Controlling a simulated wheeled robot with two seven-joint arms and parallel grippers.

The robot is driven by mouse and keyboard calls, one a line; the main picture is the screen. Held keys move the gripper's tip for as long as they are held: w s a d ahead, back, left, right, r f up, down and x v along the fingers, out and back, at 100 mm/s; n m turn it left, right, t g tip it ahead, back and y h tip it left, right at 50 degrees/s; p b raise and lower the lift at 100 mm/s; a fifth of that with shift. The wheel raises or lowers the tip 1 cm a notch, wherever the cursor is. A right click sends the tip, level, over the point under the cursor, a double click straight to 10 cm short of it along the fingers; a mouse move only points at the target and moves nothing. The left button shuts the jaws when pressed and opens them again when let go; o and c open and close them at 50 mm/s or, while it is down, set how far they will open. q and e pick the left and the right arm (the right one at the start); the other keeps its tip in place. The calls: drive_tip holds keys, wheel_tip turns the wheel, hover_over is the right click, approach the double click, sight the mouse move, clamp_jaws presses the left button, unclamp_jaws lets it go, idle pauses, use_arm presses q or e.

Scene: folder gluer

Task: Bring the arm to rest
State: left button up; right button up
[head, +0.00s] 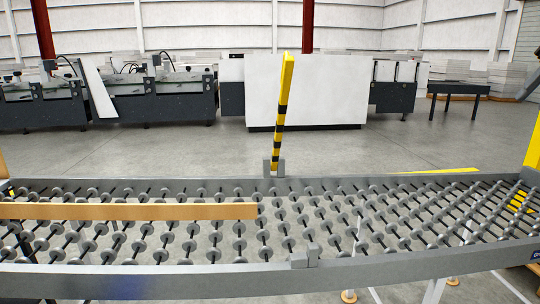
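Neither of my grippers shows in the head view, and I cannot see a whole arm. A small dark grey piece at the right edge is cut off, and I cannot tell what it is. In front of me a roller conveyor (400,258) with grey side rails runs across the whole view. A long flat tan piece (125,211) lies on its skate-wheel rollers on the left side, its right end near the middle. Nothing is seen touching it.
A yellow and black striped post (283,110) stands at the conveyor's far rail. A grey bracket (304,256) sits on the near rail. A yellow upright (533,145) is at the right edge. Machines (160,98) and a dark table (458,89) stand beyond open floor. The conveyor's right half is clear.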

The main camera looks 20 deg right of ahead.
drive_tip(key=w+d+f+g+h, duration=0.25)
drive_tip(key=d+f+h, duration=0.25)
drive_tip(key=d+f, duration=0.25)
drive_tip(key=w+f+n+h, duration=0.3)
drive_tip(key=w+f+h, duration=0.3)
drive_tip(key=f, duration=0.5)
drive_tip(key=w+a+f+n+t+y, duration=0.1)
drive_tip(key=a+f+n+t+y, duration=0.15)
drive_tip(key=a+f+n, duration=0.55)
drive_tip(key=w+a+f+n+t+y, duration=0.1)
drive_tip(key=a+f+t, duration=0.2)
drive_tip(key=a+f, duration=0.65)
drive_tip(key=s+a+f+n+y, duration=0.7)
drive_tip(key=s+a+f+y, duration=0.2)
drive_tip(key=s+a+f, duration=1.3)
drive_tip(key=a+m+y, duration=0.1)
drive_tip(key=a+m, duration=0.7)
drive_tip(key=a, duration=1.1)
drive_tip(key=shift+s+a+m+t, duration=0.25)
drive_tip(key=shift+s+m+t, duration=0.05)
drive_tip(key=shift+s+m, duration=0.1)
